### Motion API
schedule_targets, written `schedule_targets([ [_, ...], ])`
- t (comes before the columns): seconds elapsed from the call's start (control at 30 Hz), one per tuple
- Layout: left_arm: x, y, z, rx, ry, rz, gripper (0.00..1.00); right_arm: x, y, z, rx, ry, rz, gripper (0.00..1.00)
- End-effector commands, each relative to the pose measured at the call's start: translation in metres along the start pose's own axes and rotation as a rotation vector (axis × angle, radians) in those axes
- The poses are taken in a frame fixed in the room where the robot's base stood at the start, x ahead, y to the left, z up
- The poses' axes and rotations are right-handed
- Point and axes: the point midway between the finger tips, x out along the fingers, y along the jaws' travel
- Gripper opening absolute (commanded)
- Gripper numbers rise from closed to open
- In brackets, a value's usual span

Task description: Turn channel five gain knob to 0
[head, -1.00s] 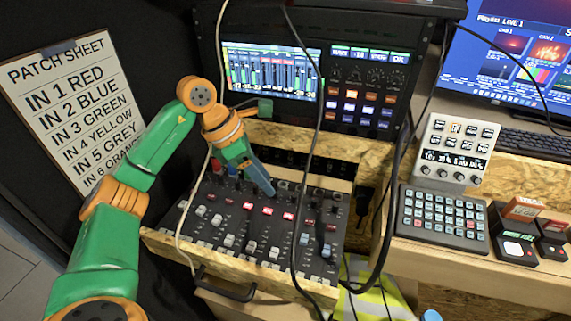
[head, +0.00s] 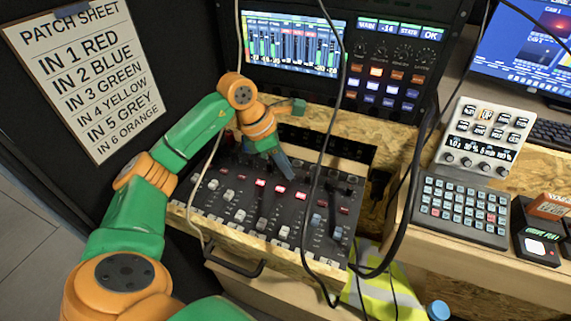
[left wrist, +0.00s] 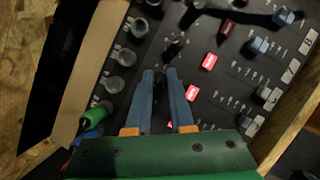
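The audio mixer (head: 222,208) lies in a wooden tray, with rows of knobs, red-lit buttons and faders. My left gripper (head: 288,176) points down at its upper part, near the red-lit buttons. In the left wrist view, the two blue fingers of my left gripper (left wrist: 160,75) stand a narrow gap apart, with a small dark knob (left wrist: 160,88) between them. I cannot tell whether they touch it. My right gripper is not in view.
A black cable (head: 330,130) hangs across the mixer, and a pale cable (head: 205,165) hangs at its left. A rack with a level screen (head: 293,45) stands behind. A patch sheet (head: 85,70) is at the left, and a button keypad (head: 462,210) at the right.

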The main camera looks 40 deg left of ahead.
Motion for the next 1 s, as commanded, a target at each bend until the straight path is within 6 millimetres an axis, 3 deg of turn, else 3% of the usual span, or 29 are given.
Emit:
schedule_targets([
  [0.47,0.0003,-0.0011,0.0001,-0.048,0.000,0.018,0.00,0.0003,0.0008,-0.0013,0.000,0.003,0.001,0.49],
  [1.0,0.0005,-0.0037,0.0012,-0.434,-0.001,0.180,0.00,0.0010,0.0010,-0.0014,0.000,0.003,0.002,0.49],
])
